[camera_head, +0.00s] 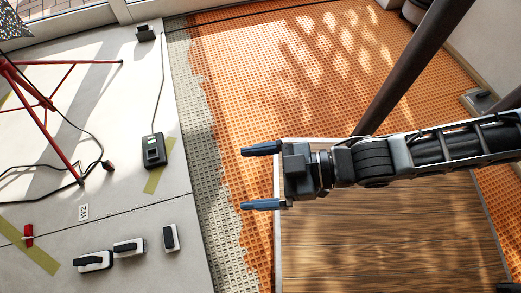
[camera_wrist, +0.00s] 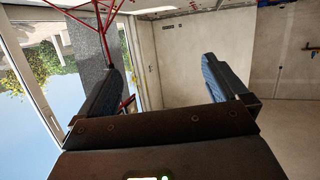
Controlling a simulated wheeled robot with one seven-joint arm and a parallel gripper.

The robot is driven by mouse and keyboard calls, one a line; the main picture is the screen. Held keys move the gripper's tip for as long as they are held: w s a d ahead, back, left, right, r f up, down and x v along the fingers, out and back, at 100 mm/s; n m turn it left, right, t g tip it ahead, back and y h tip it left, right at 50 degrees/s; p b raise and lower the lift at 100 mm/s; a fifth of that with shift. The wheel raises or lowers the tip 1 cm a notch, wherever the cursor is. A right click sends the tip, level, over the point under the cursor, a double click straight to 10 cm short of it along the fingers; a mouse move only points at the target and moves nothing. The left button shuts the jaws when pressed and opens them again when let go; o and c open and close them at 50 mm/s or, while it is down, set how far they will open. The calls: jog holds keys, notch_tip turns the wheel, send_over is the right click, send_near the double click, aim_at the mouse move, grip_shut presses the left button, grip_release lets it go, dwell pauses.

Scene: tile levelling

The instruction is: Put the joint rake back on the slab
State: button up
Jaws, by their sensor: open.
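My gripper (camera_head: 258,177) is open and empty, its two blue-grey fingers pointing left above the orange mat, beside the left edge of a wooden board. In the wrist view the open fingers (camera_wrist: 158,70) have nothing between them. The pale grey slab (camera_head: 130,185) covers the left of the head view, to the left of my gripper. I cannot surely tell which thing is the joint rake. Small black-and-white tools (camera_head: 128,247) lie on the slab at the front, with a small red piece (camera_head: 28,236) to their left.
A black device with a greenish screen (camera_head: 153,150) lies on the slab, with a cord behind it. A red tripod stand (camera_head: 45,104) with loose cables stands at the left. The wooden board (camera_head: 390,235) is under my arm. Orange dimpled mat (camera_head: 260,70) spreads behind it.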

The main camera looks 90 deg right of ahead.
notch_tip(320, 180, up, 10)
jog(key=shift+s+a+f+m, duration=0.15)
jog(key=shift+s+f+m, duration=0.1)
jog(key=shift+s+m, duration=0.2)
dwell(1.1)
